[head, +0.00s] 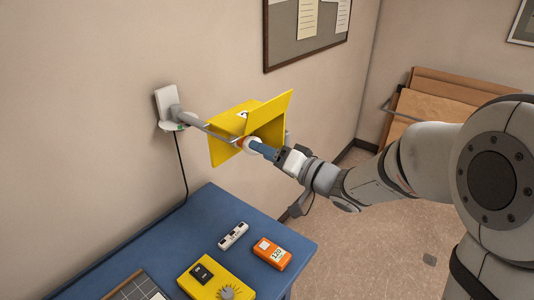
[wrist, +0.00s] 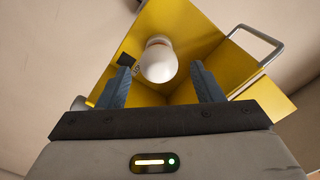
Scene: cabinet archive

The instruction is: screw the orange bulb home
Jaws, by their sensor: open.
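The bulb (head: 251,144) sits inside an open yellow housing (head: 226,150). It looks white and rounded, with an orange part (head: 239,142) behind it. In the wrist view the white bulb (wrist: 159,58) shows in the middle of the yellow housing (wrist: 188,20), with its base largely hidden. My gripper (head: 262,150) is at the housing's mouth with its blue fingers pointing in. In the wrist view my gripper (wrist: 161,75) is open, one finger on each side of the bulb. Gaps show between the fingers and the bulb. How deep the fingertips reach along it is unclear.
A grey arm (head: 196,123) holds the housing off a white wall mount (head: 168,105). A metal handle (wrist: 264,42) sticks out at its right. Below is a blue table (head: 210,215) with an orange device (head: 272,253), a yellow meter (head: 214,283) and a white strip (head: 233,236).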

